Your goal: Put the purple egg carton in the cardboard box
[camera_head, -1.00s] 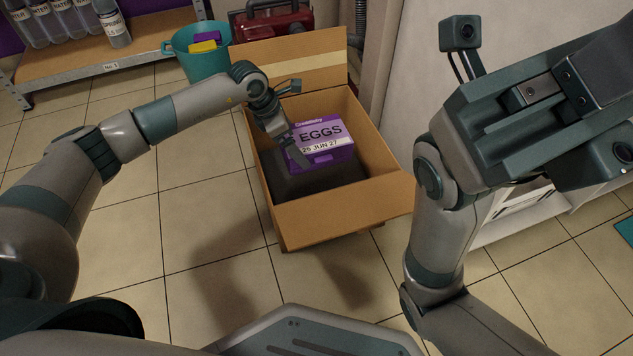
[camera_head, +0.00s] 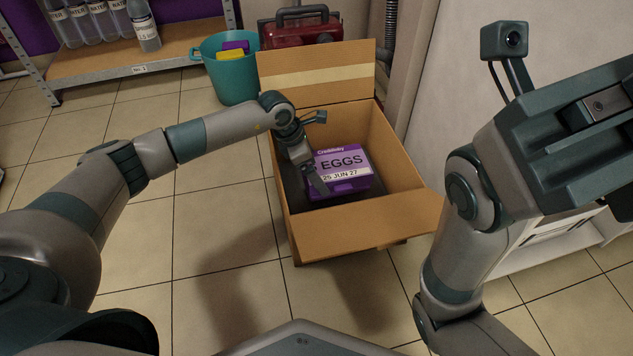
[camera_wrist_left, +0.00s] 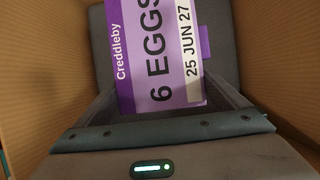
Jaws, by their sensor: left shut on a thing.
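The purple egg carton (camera_head: 342,172), with "EGGS" and "25 JUN 27" on its label, is inside the open cardboard box (camera_head: 355,226), low between the walls. My left gripper (camera_head: 318,182) reaches down into the box and is shut on the carton's left side. In the left wrist view the carton (camera_wrist_left: 158,55) shows its label close up, with the dark box floor (camera_wrist_left: 222,50) behind it. I cannot tell whether the carton touches the floor. My right gripper's jaws are not visible; only part of that arm shows at the right.
A teal bucket (camera_head: 231,80) with purple and yellow things stands behind the box, to the left. A red case (camera_head: 300,27) is behind the box. A shelf (camera_head: 150,52) with several bottles is at the back left. The tiled floor left of the box is clear.

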